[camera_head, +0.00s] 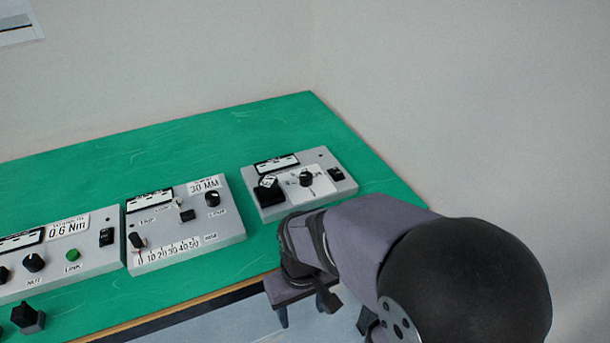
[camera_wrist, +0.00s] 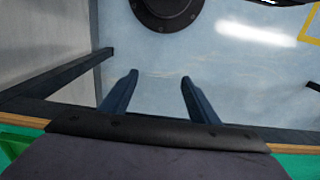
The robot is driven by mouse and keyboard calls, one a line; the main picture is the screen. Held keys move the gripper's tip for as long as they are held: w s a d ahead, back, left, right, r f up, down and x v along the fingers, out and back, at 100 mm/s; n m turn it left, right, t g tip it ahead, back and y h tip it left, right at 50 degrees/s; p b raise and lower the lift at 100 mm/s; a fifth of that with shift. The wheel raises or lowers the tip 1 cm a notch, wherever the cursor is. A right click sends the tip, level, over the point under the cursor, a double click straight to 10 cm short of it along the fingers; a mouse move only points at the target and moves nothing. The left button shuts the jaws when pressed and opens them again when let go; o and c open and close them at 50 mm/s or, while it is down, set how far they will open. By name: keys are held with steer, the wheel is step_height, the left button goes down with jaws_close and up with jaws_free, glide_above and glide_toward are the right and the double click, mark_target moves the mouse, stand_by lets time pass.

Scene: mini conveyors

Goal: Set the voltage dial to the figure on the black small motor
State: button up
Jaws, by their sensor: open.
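At the right of the head view, a grey panel (camera_head: 324,194) carries a round black dial (camera_head: 306,180) on a white plate with small marks, too small to read. A black block with a small white label (camera_head: 268,190) sits at the left of this panel; it may be the black small motor, and its figure cannot be read. I cannot confirm which dial is the voltage dial. My gripper (camera_wrist: 158,78) is open and empty in the wrist view, pointing down over the floor. In the head view it hangs off the table's front edge, below the right panel.
The green table (camera_head: 260,130) holds a middle panel (camera_head: 190,250) with knobs, a 0 to 50 scale and "30 MM", and a left panel (camera_head: 90,270) reading "0.6 Nm" with a green button. The table's back is clear; walls stand behind.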

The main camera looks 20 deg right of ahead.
steer(key=shift+c, duration=1.2)
steer(key=w+d+r+p, duration=0.1)
steer(key=w+r+p, duration=0.1)
steer(key=w, duration=0.3)
steer(key=w+d+r+n+p, duration=0.1)
steer(key=w+r+p, duration=0.2)
steer(key=w+r, duration=0.2)
steer(key=w+d+r+n+p, duration=0.1)
steer(key=w+r+p, duration=0.2)
steer(key=w, duration=0.3)
steer(key=shift+w+d+r, duration=0.35)
steer(key=shift+w+r, duration=0.05)
steer(key=shift+r, duration=0.3)
steer(key=w+d+r+p, duration=0.4)
steer(key=w+d+p, duration=0.1)
steer(key=w+p, duration=0.15)
steer(key=p, duration=0.4)
glide_toward(306, 176)
steer(key=shift+s+a+f+n, duration=0.3)
steer(key=shift+a+f, duration=0.05)
steer(key=shift+a, duration=0.05)
steer(key=shift+w+d, duration=0.4)
steer(key=shift+d, duration=0.1)
steer(key=shift+f+p, duration=1.2)
steer(key=shift+f, duration=2.5)
steer(key=shift+c, duration=0.3)
steer(key=c, duration=1)
